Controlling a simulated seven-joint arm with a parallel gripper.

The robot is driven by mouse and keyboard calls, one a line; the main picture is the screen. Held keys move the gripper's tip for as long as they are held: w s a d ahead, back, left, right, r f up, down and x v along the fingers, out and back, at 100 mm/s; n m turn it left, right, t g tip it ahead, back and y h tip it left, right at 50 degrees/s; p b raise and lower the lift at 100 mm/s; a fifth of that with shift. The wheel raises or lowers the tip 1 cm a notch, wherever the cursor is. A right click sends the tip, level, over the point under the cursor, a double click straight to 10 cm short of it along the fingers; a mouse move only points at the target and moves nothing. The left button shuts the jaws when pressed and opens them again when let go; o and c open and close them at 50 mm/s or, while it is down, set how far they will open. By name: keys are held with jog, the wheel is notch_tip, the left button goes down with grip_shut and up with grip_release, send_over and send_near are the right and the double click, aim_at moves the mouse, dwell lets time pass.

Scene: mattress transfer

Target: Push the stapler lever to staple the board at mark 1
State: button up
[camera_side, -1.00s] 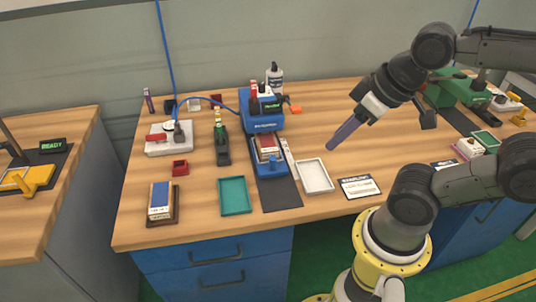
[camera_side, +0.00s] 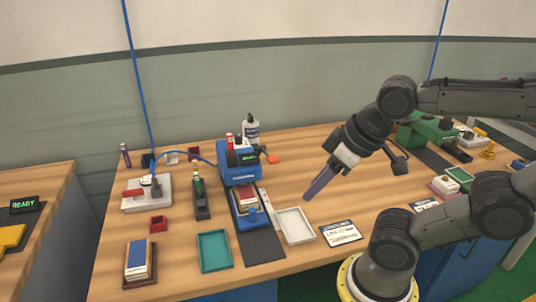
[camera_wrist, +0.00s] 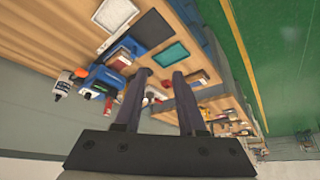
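A blue machine with a small green-lit display (camera_side: 240,172), which looks like the stapler, stands mid-table. An orange piece (camera_side: 272,158) sticks out at its right and may be the lever. A dark red and white board-like piece (camera_side: 245,200) lies in its front slot. Mark 1 is too small to make out. My gripper (camera_side: 308,196) hangs to the right of the machine, apart from it, pointing down-left. In the wrist view its two dark fingers (camera_wrist: 160,74) stand apart with nothing held between them.
A white tray (camera_side: 282,228) lies near the fingertips, a teal tray (camera_side: 203,253) further left. A green machine (camera_side: 432,130) is at the right. The wood behind my gripper is clear.

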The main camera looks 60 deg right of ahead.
jog(key=c, duration=0.5)
jog(key=shift+s+f+n, duration=0.1)
jog(key=shift+s+n, duration=0.15)
jog(key=shift+n, duration=0.35)
grip_shut()
jog(key=w+d+r+n+g, duration=0.2)
jog(key=w+d+r+n, duration=0.15)
jog(key=w+r, duration=0.35)
jog(key=w+d+r+n+g, duration=0.1)
jog(key=w+d+r+n, duration=0.2)
jog(key=w+r+n, duration=0.3)
jog(key=w+d+f+g, duration=0.2)
jog(key=w+d+f, duration=0.1)
jog(key=w+d, duration=0.75)
jog(key=w+d+f+m+g, duration=0.1)
jog(key=d+f, duration=0.7)
jog(key=d, duration=0.1)
jog(key=shift+m+y, duration=0.35)
jog(key=shift+y, duration=0.05)
